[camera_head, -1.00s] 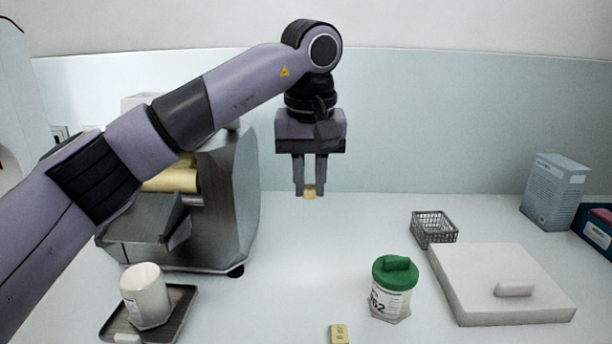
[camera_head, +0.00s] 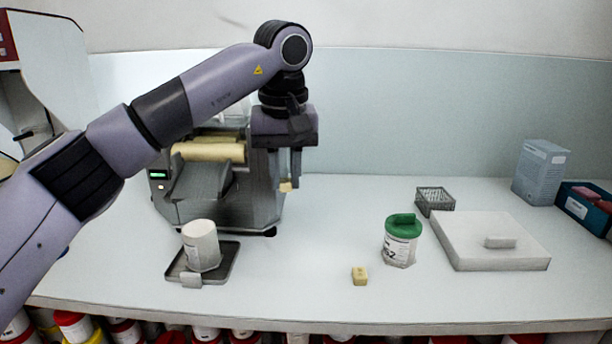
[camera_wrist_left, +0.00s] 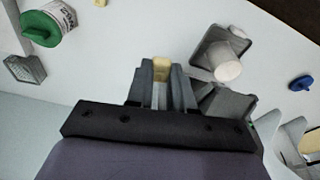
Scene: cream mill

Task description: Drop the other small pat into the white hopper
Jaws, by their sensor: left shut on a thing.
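My left gripper (camera_head: 289,178) is shut on a small yellow pat (camera_head: 286,187), held high in front of the right side of the mill (camera_head: 255,200). The pat also shows between the fingertips in the left wrist view (camera_wrist_left: 160,63). A clear-to-white hopper (camera_head: 236,108) sits on top of the mill, mostly hidden behind my left arm. The pat is to the right of the hopper and lower in the picture. Another small yellow pat (camera_head: 359,276) lies on the table. My right gripper is not in view.
A white cup (camera_head: 201,245) stands on a dark tray (camera_head: 232,262) before the mill. A green-lidded jar (camera_head: 401,243), wire basket (camera_head: 435,200), white board (camera_head: 470,252) and boxes (camera_head: 541,172) stand at right. The table middle is mostly clear.

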